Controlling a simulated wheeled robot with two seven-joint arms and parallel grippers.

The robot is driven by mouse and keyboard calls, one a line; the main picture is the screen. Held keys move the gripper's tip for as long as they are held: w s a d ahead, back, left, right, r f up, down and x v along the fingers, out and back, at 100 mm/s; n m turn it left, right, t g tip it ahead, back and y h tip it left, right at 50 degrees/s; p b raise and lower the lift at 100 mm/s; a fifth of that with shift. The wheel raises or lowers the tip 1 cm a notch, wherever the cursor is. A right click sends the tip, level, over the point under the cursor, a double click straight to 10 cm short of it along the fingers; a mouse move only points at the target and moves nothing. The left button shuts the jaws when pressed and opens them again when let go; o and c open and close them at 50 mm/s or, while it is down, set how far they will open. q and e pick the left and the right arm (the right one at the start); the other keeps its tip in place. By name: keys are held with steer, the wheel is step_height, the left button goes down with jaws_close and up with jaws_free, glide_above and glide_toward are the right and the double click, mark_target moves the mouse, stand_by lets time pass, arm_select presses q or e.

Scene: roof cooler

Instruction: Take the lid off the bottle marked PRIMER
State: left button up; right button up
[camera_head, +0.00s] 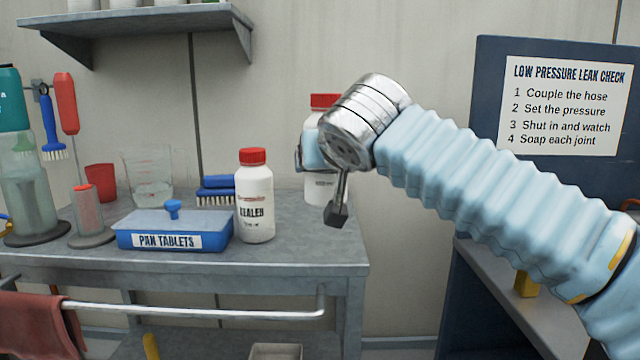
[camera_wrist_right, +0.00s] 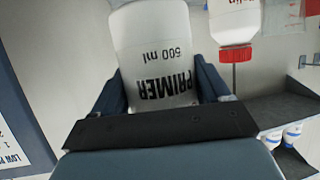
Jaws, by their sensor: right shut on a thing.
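The PRIMER bottle (camera_head: 320,188) is white with a red lid (camera_head: 325,100), which is on its top. In the head view it is at the bench's right rear, partly behind my right wrist. In the right wrist view the bottle (camera_wrist_right: 158,45) appears upside down, its PRIMER label facing the camera and its lid hidden. My right gripper (camera_wrist_right: 160,78) is shut on the bottle's body, one dark finger on each side. One finger of my right gripper (camera_head: 299,157) shows left of the bottle in the head view. I cannot tell whether the base touches the bench. My left gripper is not in view.
A white SEALER bottle (camera_head: 257,205) with a red lid stands just left on the metal bench (camera_head: 290,250). A blue PAN TABLETS box (camera_head: 173,228), blue brush (camera_head: 216,188) and beaker (camera_head: 146,180) are further left. A blue sign panel (camera_head: 490,95) stands at the right.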

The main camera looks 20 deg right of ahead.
steer(key=v, duration=0.8)
steer(key=o, duration=0.5)
steer(key=shift+d, duration=0.1)
steer(key=c, duration=0.9)
steer(key=shift+c, duration=0.2)
steer(key=shift+s, duration=0.1)
